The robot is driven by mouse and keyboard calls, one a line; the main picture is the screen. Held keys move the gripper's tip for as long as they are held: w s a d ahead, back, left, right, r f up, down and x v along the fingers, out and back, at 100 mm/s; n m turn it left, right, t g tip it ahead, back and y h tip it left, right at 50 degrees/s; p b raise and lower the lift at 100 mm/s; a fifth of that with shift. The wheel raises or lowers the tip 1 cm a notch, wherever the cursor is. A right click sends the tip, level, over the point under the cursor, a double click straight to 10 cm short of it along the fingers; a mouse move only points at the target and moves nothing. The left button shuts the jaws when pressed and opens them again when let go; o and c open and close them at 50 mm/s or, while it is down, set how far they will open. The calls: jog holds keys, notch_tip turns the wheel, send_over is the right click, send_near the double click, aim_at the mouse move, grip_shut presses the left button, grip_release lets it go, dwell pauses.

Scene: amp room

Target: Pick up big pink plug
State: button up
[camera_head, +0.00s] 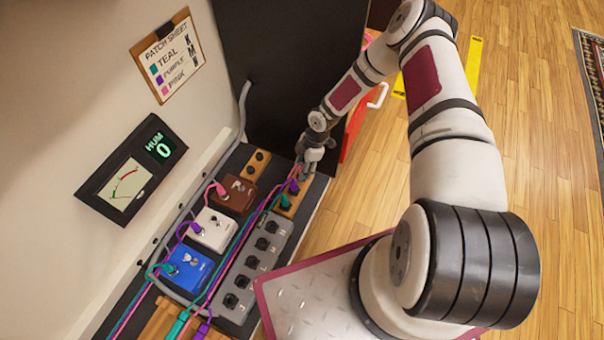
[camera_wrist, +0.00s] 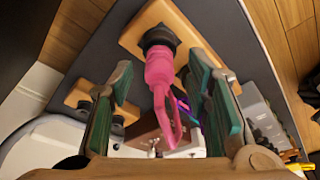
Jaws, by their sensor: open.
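The big pink plug (camera_wrist: 158,75) shows in the wrist view, upper middle, with its tip end at a dark round socket (camera_wrist: 160,38) on a light wooden block (camera_wrist: 182,18). Its pink cable loops down toward the camera. My gripper (camera_wrist: 160,85) is open, with one teal-lined finger on each side of the plug; I see gaps between the fingers and the plug. In the head view my gripper (camera_head: 312,160) is over the far end of the pedal board, and it hides most of the plug there.
Brown (camera_head: 236,194), white (camera_head: 212,230) and blue (camera_head: 188,266) pedals stand left of a grey socket strip (camera_head: 252,265). Purple and teal cables run alongside. A teal plug (camera_head: 286,202) sits near my gripper. A black panel (camera_head: 290,80) rises behind; a red object (camera_head: 354,125) stands to the right.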

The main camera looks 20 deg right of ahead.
jog(key=shift+f, duration=0.25)
grip_shut()
jog(key=shift+r, duration=0.15)
jog(key=shift+r+p, duration=0.35)
jog(key=shift+r, duration=0.15)
jog(key=r+p, duration=0.1)
jog(key=s+r, duration=0.1)
jog(key=shift+r+p, duration=0.4)
jog(key=s+r+p, duration=0.1)
jog(key=s+p, duration=0.3)
jog(key=s, duration=1.1)
